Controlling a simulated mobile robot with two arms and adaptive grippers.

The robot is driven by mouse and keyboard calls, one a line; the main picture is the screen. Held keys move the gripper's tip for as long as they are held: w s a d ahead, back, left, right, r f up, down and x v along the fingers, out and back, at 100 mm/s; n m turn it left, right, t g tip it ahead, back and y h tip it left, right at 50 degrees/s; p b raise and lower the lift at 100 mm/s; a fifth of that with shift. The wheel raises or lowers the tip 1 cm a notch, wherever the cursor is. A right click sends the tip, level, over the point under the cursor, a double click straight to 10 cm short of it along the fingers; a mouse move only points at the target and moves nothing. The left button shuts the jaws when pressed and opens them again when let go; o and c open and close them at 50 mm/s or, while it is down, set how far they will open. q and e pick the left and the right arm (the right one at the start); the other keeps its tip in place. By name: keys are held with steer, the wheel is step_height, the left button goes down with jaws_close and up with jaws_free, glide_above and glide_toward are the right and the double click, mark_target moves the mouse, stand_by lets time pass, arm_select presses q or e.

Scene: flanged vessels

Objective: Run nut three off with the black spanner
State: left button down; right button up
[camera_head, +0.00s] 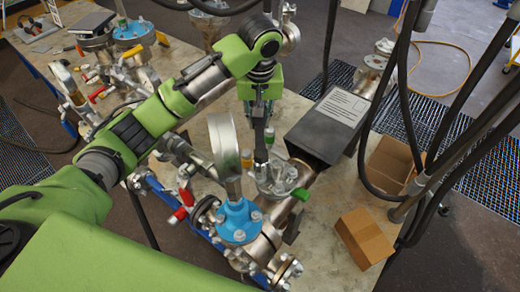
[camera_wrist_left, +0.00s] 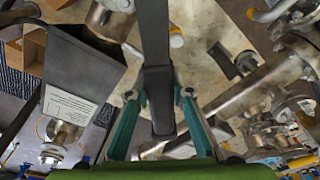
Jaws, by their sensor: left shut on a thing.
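My left gripper (camera_head: 262,103) points down over the workbench in the head view. It is shut on the black spanner (camera_head: 260,143), which hangs down from the fingers. In the left wrist view the spanner (camera_wrist_left: 157,85) runs as a dark bar between the teal fingers (camera_wrist_left: 160,112). Its lower end is at or just above a grey flange (camera_head: 275,180) with several nuts; I cannot tell whether it touches one. Which nut is number three cannot be told. My right gripper is not in view.
A blue flange (camera_head: 240,221) and upright round gauge (camera_head: 224,146) stand close by. A dark grey box (camera_head: 328,127) with a label is just right of the spanner. Cardboard boxes (camera_head: 365,238) and hanging black cables (camera_head: 403,90) are further right.

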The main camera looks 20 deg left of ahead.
arm_select(q)
steer(key=shift+a+r, duration=0.3)
steer(key=shift+r, duration=0.4)
steer(key=shift+s+a+r+n, duration=0.15)
steer(key=shift+r+n, duration=0.2)
steer(key=shift+n, duration=0.05)
steer(key=shift+f, duration=2.35)
steer(key=shift+f, duration=1.15)
